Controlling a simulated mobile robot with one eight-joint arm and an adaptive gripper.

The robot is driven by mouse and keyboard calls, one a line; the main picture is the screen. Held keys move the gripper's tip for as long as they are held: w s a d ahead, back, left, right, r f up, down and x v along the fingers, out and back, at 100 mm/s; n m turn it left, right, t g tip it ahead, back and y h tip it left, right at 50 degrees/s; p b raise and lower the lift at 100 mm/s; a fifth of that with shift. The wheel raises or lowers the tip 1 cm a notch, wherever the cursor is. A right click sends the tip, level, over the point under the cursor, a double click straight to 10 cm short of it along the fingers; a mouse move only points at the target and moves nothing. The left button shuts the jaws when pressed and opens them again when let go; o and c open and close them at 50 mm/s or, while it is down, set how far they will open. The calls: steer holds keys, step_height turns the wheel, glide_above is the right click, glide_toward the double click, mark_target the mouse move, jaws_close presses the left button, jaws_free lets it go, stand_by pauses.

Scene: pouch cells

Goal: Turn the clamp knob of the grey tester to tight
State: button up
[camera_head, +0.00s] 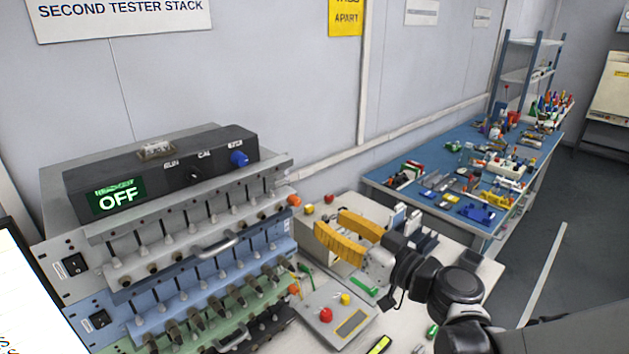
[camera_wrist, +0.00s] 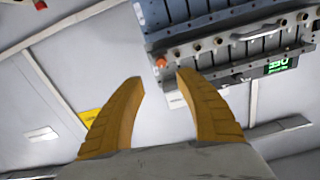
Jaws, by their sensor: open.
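The grey tester (camera_head: 188,237) is the top unit of the stack at left, with a row of clips along its front. An orange knob (camera_head: 293,200) sits at its right end. An orange knob also shows at a tester's end in the wrist view (camera_wrist: 160,62), close beyond my fingertips. It appears to be the same one, but its turn position cannot be read. My gripper (camera_head: 332,225) has yellow fingers, spread apart and empty. In the head view it is right of the knob and slightly lower, apart from it. The fingers also show in the wrist view (camera_wrist: 160,78).
A black box (camera_head: 150,172) with a green OFF display and a blue knob rests on top. Blue (camera_head: 170,262) and green (camera_head: 212,303) testers lie below, with their own orange knobs. A grey control box (camera_head: 325,318) with red and yellow buttons sits on the bench.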

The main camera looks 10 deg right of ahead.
mark_target(298, 203)
steer(key=b+x, duration=0.1)
steer(key=x, duration=0.9)
steer(key=shift+w+a+b, duration=0.25)
steer(key=shift+a+b, duration=0.1)
steer(key=shift+b, duration=0.05)
jaws_close()
